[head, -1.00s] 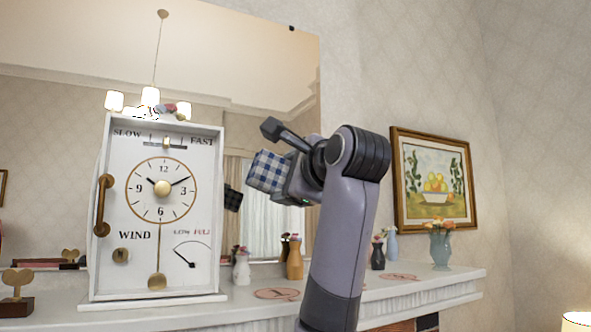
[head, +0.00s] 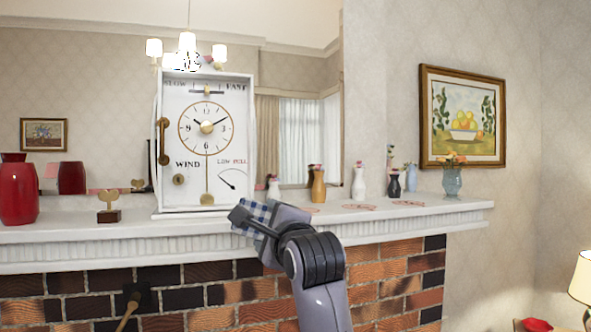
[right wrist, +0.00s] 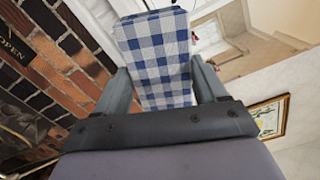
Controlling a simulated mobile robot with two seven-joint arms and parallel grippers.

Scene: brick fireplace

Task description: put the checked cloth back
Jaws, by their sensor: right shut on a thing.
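The blue-and-white checked cloth (head: 264,210) is held in my right gripper (head: 254,222), just in front of the mantel's front edge, below and right of the clock box. In the right wrist view the cloth (right wrist: 155,55) is a flat, stiff-looking block between the two fingers, and the gripper (right wrist: 158,82) is shut on it. In the head view the gripper and arm hide part of the cloth and of the mantel edge. My left gripper is not in view.
The white mantel (head: 120,232) carries a clock box (head: 207,140), a red vase (head: 18,190), a heart ornament (head: 109,205) and several small vases. Red round marks (head: 357,207) lie on its right part. A handle (head: 133,300) sticks out from the brick front.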

